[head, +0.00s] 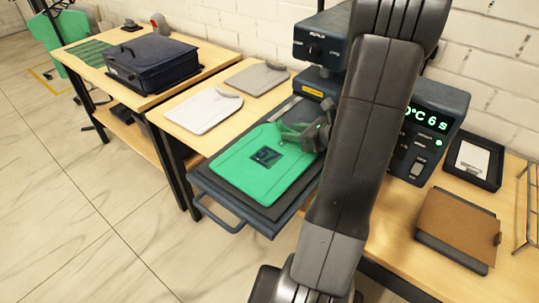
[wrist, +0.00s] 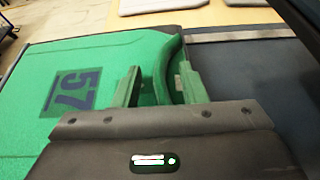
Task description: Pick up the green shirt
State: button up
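The green shirt (head: 262,178) lies flat on the dark pull-out platen (head: 239,203) of the heat press, with a dark square print on it. In the wrist view the shirt (wrist: 95,55) shows the print reading 57. My gripper (head: 297,131) is low over the shirt's far end, by its collar edge. In the wrist view the two green fingers of my gripper (wrist: 158,88) stand apart, with the shirt's curved edge between and beyond them. No grip on the cloth shows. Whether the fingertips touch the shirt is unclear.
The heat press (head: 437,125) with its lit display stands at the right, partly behind my arm. Two grey flat garments (head: 204,109) (head: 257,78) lie on the wooden table. A dark blue case (head: 152,62) rests on the far table. A brown board (head: 458,225) lies at the right.

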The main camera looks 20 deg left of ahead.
grip_shut()
jog(key=shift+r, duration=0.1)
dwell(0.4)
